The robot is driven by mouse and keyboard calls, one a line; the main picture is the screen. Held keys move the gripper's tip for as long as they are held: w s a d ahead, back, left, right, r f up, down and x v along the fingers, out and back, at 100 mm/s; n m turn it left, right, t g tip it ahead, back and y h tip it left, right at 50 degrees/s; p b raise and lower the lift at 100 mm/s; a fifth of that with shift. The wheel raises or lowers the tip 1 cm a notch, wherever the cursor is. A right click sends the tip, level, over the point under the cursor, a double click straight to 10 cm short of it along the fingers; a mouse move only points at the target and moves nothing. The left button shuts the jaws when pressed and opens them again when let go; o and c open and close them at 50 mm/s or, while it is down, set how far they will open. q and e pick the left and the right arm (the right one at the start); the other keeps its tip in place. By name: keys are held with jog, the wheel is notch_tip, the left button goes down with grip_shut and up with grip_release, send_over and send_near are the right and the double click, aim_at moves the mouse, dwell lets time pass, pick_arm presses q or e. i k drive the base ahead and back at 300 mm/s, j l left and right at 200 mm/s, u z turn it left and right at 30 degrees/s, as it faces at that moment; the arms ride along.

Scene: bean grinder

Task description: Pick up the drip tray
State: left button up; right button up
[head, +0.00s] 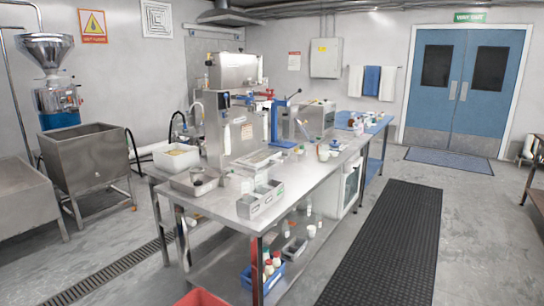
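Neither of my grippers is in view. No thing here is marked as the drip tray, and I cannot tell for sure which one it is. A shallow rectangular metal tray (259,160) lies on the steel worktable in front of the tall grey machine (228,125). A deeper metal pan (181,183) with a dark round item in it sits at the table's left edge. A divided grey bin (247,208) stands at the table's near edge. The things are small in this view, and their details are hard to make out.
The steel worktable (298,183) is crowded with machines, jars and pans. A blue press (283,125) stands behind the shallow tray. A steel tub (90,147) and a hopper grinder (55,75) stand at left. A black floor mat (388,245) covers the open aisle at right.

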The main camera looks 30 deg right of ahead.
aim_at(257, 159)
jog(key=l+z, duration=0.15)
jog(key=z, duration=1.95)
jog(key=i+z, duration=0.4)
jog(key=i, duration=4)
jog(key=i+u, duration=0.3)
jog(key=i, duration=0.15)
jog(key=i+l+u, duration=0.2)
jog(key=i+u, duration=0.15)
jog(key=i, duration=0.15)
jog(key=i+l+u, duration=0.3)
jog(key=i, duration=0.15)
